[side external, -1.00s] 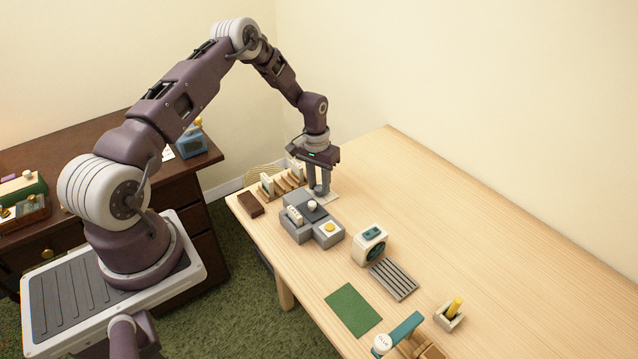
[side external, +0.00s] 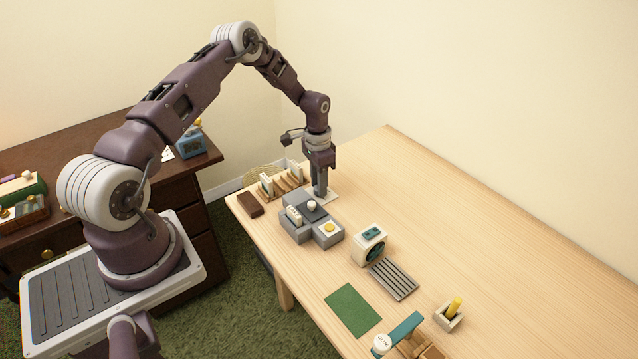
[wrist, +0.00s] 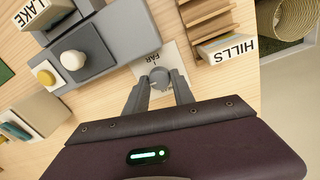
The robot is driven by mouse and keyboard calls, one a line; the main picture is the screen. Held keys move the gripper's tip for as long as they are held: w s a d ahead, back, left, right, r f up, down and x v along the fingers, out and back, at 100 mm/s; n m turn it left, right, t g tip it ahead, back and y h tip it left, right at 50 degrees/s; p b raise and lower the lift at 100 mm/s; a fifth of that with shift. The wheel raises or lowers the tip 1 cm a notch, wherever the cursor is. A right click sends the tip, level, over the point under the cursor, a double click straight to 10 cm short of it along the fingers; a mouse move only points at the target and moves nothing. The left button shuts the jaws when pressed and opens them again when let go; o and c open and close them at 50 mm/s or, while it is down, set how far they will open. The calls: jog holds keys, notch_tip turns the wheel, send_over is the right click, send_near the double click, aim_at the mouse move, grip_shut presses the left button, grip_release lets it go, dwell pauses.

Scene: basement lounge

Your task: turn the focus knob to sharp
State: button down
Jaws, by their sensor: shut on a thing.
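The focus knob is a small grey round knob (wrist: 160,76) on a pale plate (wrist: 143,68). The plate carries the word FAR and a dark tick mark, seen in the wrist view. In the side view the plate (side external: 331,196) shows at the foot of my fingers, and the knob is mostly hidden there. My gripper (wrist: 161,84) points down at the table and is shut on the knob, one finger on each side. It also shows in the side view (side external: 320,190). Any pointer on the knob is too small to tell.
A grey stepped device (side external: 298,234) with a white knob (wrist: 73,60) and a yellow button (wrist: 45,77) stands close beside the plate. A wooden rack (wrist: 207,16) with a HILLS card (wrist: 228,49) is on the other side.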

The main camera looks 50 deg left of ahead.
jog(key=shift+w+r, duration=0.1)
jog(key=c, duration=1.3)
grip_release()
jog(key=shift+c, duration=0.2)
